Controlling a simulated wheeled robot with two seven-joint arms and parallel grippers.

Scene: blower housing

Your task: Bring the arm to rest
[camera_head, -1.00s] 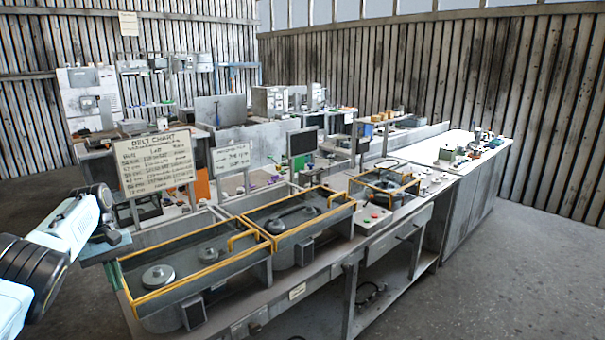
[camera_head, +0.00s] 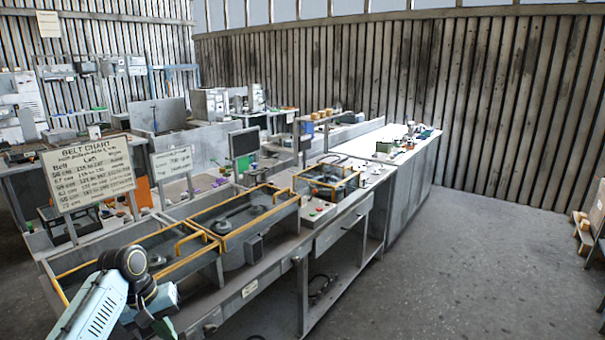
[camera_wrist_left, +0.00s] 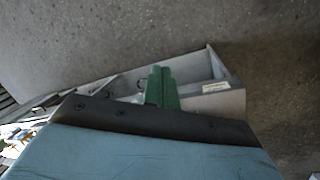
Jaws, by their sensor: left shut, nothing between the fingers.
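My left arm (camera_head: 98,310) comes in at the bottom left of the head view, with its dark wrist joint bent over in front of the near end of the workbench. My left gripper (camera_head: 165,328) hangs low by the bench's front side, small and near the bottom edge of the picture. In the left wrist view its two green fingers (camera_wrist_left: 160,72) lie together, shut and empty. Beyond them show a grey bench part with a pale label (camera_wrist_left: 216,87) and the floor. My right gripper is in neither view.
The long workbench (camera_head: 265,285) carries yellow-railed housings (camera_head: 245,225), with a belt chart sign (camera_head: 90,172) and a small monitor (camera_head: 244,142) behind. Concrete floor (camera_head: 470,250) is clear to the right. A shelf with boxes (camera_head: 590,222) stands at the right edge.

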